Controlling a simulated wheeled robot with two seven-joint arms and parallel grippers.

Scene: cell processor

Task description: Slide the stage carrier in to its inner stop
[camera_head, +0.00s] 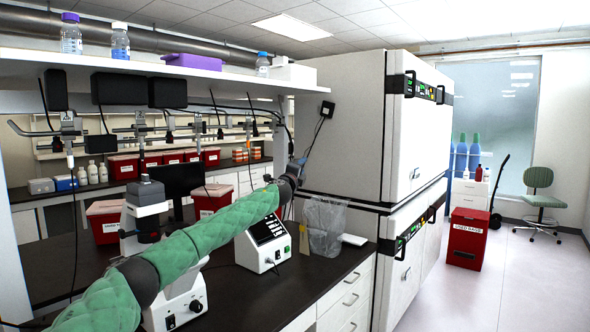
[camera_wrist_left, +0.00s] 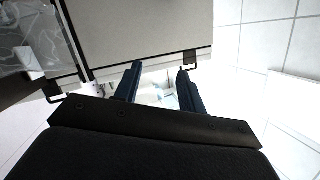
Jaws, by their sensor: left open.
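I cannot pick out the stage carrier in either view. A white microscope-like instrument (camera_head: 145,207) stands on the dark bench, partly behind my green-sleeved left arm. The arm also covers part of another white instrument (camera_head: 182,305) in front of it. A white device with a dark screen (camera_head: 262,248) stands to the right. My left arm reaches across the bench toward the white cabinets. In the left wrist view my left gripper (camera_wrist_left: 159,76) is open, its two dark fingers apart, with nothing clearly held. My right gripper is not in view.
Stacked white cabinets (camera_head: 350,130) stand right of the bench, near the arm's end. A clear bin (camera_head: 325,228) sits on the dark bench (camera_head: 245,300). Shelving (camera_head: 110,62) overhangs the bench. A red bin (camera_head: 466,240) stands on the mostly open floor at right.

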